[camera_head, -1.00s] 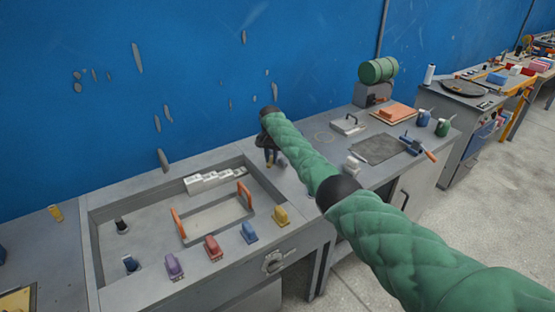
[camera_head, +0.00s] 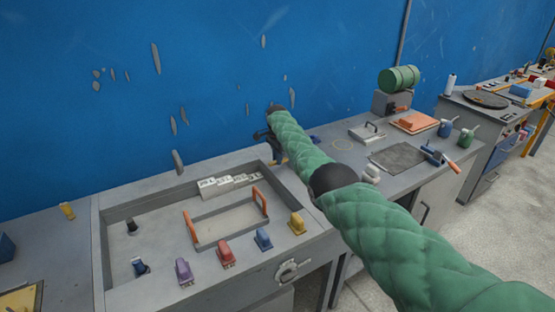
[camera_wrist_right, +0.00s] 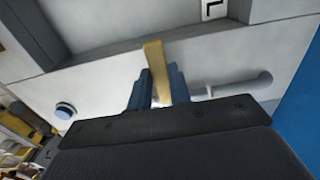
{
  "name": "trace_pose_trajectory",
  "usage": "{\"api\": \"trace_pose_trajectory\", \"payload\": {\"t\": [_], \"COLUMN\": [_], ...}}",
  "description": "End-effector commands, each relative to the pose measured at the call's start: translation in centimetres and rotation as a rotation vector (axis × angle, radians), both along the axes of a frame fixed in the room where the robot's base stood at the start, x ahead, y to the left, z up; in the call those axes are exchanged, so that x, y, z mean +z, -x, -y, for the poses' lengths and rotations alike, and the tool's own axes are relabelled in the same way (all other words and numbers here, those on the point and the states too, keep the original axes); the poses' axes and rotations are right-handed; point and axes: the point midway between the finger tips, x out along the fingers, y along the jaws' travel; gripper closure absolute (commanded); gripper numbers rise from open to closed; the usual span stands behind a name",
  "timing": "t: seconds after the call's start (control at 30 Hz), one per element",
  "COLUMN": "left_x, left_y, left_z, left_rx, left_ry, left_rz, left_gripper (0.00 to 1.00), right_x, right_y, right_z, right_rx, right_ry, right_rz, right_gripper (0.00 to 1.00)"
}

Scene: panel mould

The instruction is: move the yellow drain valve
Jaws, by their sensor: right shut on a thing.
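The yellow drain valve (camera_wrist_right: 155,68) shows in the right wrist view as a yellow lever-like piece standing between the two blue fingers of my right gripper (camera_wrist_right: 157,84). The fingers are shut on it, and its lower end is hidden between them. In the head view my right gripper (camera_head: 276,150) is at the far right corner of the sunken tray, close over the bench top. My left gripper is not in view.
The sunken tray (camera_head: 105,262) holds a frame with orange handles (camera_head: 228,220) and white lettered blocks (camera_head: 230,184). Purple, red, blue and yellow (camera_head: 297,222) knobbed pieces line its front rim. A grey pipe-like bar (camera_wrist_right: 240,84) lies beside the fingers. The blue wall (camera_head: 220,70) stands close behind.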

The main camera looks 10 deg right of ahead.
Motion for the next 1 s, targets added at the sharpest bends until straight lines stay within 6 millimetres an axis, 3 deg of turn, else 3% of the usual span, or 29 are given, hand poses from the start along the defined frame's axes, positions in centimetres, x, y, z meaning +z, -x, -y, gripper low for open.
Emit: {"api": "trace_pose_trajectory", "payload": {"t": [0.5, 0.53, 0.63, 1.0], "left_x": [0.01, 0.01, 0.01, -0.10], "left_y": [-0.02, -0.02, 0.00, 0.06], "left_z": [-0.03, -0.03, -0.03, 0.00], "left_rx": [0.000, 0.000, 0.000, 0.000], "left_ry": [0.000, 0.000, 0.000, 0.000], "left_rz": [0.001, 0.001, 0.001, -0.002], "left_gripper": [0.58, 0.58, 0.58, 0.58], "right_x": [0.25, 0.26, 0.22, 0.54], "right_y": [-0.16, -0.17, -0.14, -0.13], "right_z": [-0.01, 0.00, 0.00, -0.01], "right_rx": [-0.021, -0.021, -0.020, -0.020], "right_ry": [0.000, 0.000, 0.000, 0.000], "right_rz": [0.004, 0.004, 0.004, 0.003], "right_gripper": [1.00, 0.77, 0.58, 0.58]}}
